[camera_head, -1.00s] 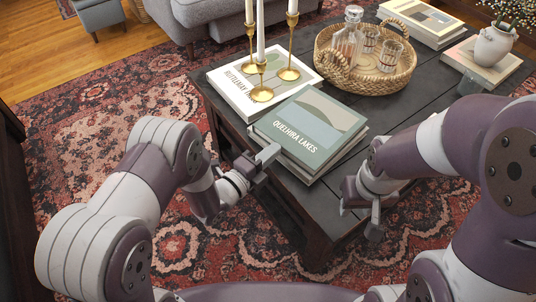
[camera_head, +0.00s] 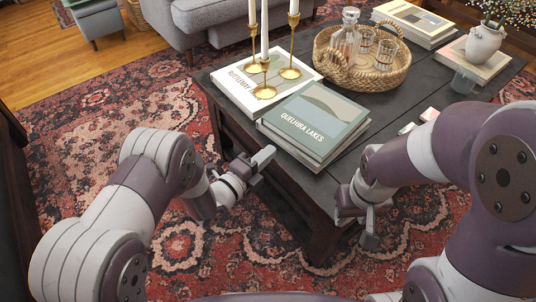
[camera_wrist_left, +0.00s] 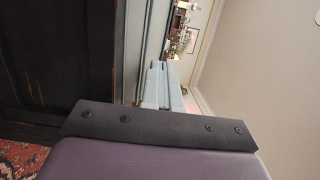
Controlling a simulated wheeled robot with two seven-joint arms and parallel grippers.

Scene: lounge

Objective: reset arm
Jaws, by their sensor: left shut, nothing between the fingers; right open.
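My left gripper (camera_head: 262,160) is shut and empty. It hovers beside the near left edge of the dark coffee table (camera_head: 330,185), just left of the stacked books titled Quelhira Lakes (camera_head: 315,118). Its fingers also show together in the left wrist view (camera_wrist_left: 161,84), with the dark table side on the left there. My right gripper (camera_head: 370,228) points down by the table's near edge. Its fingers are small in the head view and partly hidden by its own wrist. Nothing shows in it.
A grey sofa (camera_head: 215,22) is behind. Patterned rug (camera_head: 90,120) lies open at left.

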